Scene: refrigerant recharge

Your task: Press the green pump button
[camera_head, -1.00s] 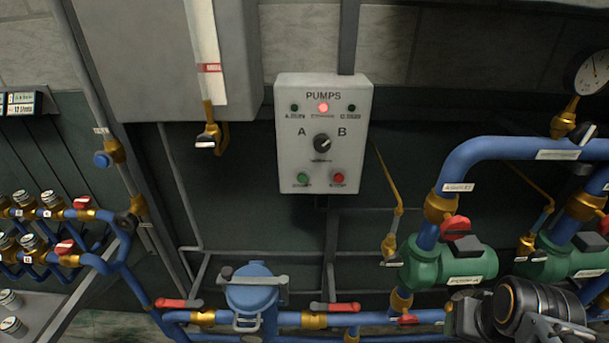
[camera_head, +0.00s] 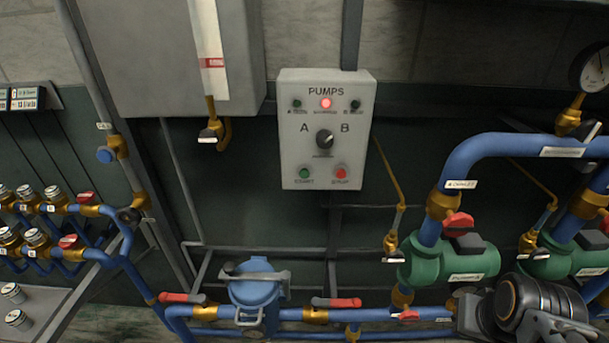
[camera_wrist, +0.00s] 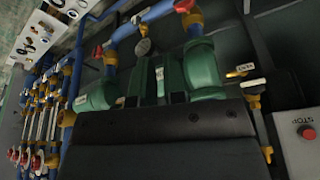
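The green pump button (camera_head: 304,173) is at the lower left of the pale PUMPS panel (camera_head: 287,125) in the head view. The red stop button (camera_head: 341,173) is to its right, and also shows at the right edge of the wrist view (camera_wrist: 309,133). The selector knob (camera_head: 324,139) sits between marks A and B; a red lamp (camera_head: 326,103) is lit above it. My gripper's dark body (camera_wrist: 160,130) fills the lower middle of the wrist view; its finger opening is unclear. The green button is outside the wrist view.
Green pumps (camera_head: 440,262) and blue pipes (camera_head: 515,147) with brass fittings stand right of the panel. A blue strainer (camera_head: 255,290) is below it. Valves and pipes (camera_head: 45,225) crowd the left. Part of my arm shows at the lower right. The space before the panel looks clear.

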